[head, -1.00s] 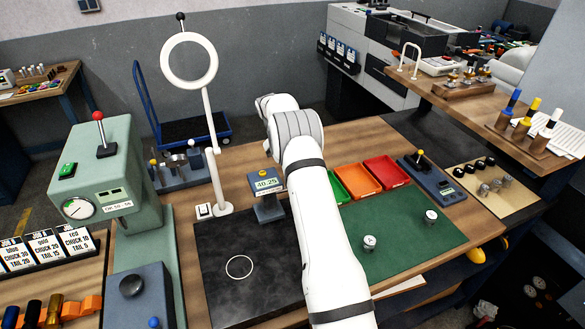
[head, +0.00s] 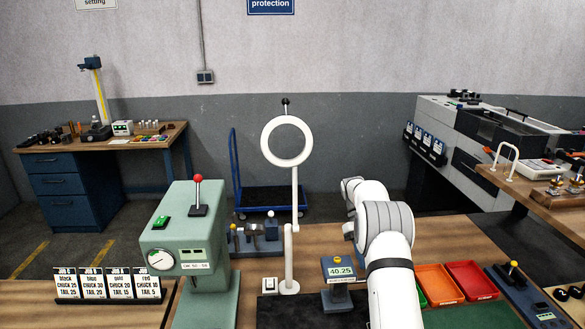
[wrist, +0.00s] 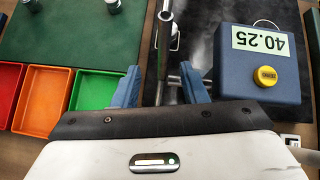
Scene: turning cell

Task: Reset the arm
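In the wrist view my gripper (wrist: 160,88) shows two blue fingers standing apart. A thin grey metal rod (wrist: 163,50) shows between them, with gaps on both sides; I cannot tell how near it is. A blue gauge box (wrist: 255,65) reading 40.25, with a yellow button, lies just right of the fingers. In the head view the gauge (head: 338,270) stands left of my white arm (head: 388,240), which reaches over the bench. My gripper is hidden in the head view.
A white ring magnifier (head: 287,163) stands left of my arm, and a green press (head: 190,245) further left. Orange (head: 437,285) and red (head: 470,280) trays lie to its right. The green mat (wrist: 85,35) holds metal parts at the wrist view's top left.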

